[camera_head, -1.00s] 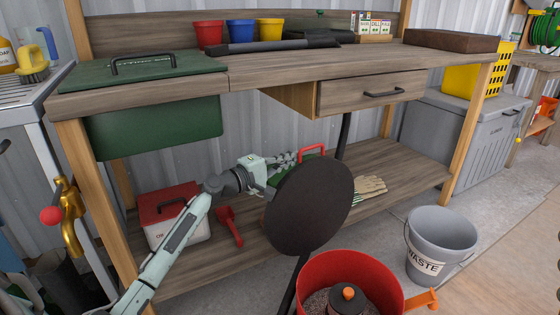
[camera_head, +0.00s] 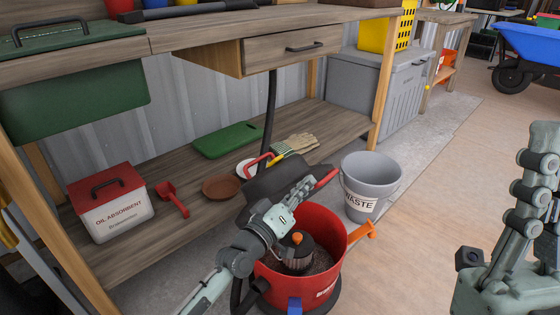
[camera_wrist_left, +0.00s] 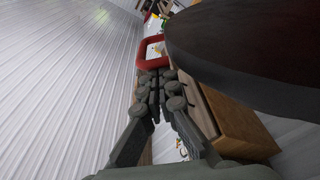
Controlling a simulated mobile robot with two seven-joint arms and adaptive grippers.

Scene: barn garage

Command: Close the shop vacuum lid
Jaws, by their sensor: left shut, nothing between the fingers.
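The shop vacuum has a red drum (camera_head: 333,232), its open top showing a dark filter with an orange knob (camera_head: 298,238). Its dark round lid (camera_head: 262,184) is raised and tilted at the drum's back edge. A red handle (camera_head: 255,165) is on the lid. My left gripper (camera_head: 312,182) is shut and empty, in front of the lid in the head view; contact is unclear. In the left wrist view the shut fingers (camera_wrist_left: 156,84) point toward a red handle (camera_wrist_left: 153,50), beside the lid's dark disc (camera_wrist_left: 245,50). My right gripper (camera_head: 545,150) is upright at the right edge, partly cut off.
The workbench (camera_head: 215,42) stands behind; its lower shelf (camera_head: 115,250) carries an oil absorbent box (camera_head: 112,208), a red scoop (camera_head: 172,199) and gloves (camera_head: 297,144). A grey waste bucket (camera_head: 370,185) stands right of the vacuum. The floor at right is open.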

